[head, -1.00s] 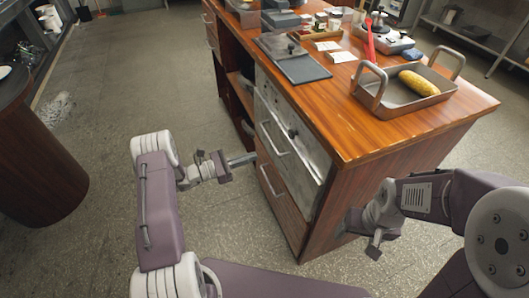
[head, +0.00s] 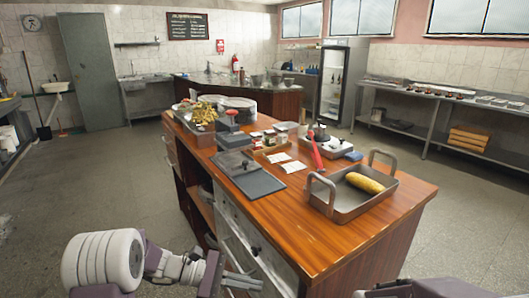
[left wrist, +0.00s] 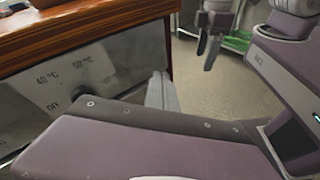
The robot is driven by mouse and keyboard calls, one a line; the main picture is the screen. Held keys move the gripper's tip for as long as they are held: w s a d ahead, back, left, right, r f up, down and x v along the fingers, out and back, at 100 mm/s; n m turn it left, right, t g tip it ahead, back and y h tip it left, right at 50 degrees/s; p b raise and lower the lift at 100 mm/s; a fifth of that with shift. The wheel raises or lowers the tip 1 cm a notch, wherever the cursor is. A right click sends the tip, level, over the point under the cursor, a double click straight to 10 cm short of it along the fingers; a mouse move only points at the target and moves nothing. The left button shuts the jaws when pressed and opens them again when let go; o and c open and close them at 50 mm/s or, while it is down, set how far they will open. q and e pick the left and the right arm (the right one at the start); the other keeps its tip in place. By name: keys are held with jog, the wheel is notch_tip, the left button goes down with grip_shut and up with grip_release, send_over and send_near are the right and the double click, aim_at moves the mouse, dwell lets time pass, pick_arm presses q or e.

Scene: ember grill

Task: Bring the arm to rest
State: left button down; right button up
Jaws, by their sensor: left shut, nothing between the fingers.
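My left gripper (head: 243,283) is at the bottom of the head view, in front of the drawer side of the wooden counter (head: 330,238). It is shut and empty. Its closed fingers also show in the left wrist view (left wrist: 161,92), close to the counter's panel with temperature marks. My right arm (head: 425,289) shows only as a strip at the bottom right of the head view. What looks like my right gripper (left wrist: 210,45) hangs at the top of the left wrist view, and its jaw state is unclear.
A green thing (left wrist: 237,41) lies beyond. The floor (head: 110,190) left of the counter is clear.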

pick_arm(q)
jog(key=s+a+f+m+g+y, duration=0.1)
jog(key=s+f+m+y, duration=0.1)
jog(key=s+m+y, duration=0.35)
jog(key=s+a+f+m+g+y, duration=0.2)
jog(key=s+y, duration=0.1)
jog(key=s, duration=0.6)
jog(key=s+a+f+m+t+y, duration=0.25)
jog(key=a+f+m+y, duration=0.25)
jog(key=a, duration=0.5)
jog(key=w+a+r+m+t+p, duration=0.1)
jog(key=w+r+p, duration=0.2)
jog(key=r+p, duration=1.6)
jog(key=shift+r+y, duration=0.15)
jog(key=shift+y, duration=0.2)
jog(key=shift+w+m+t, duration=0.15)
jog(key=shift+m+t, duration=0.1)
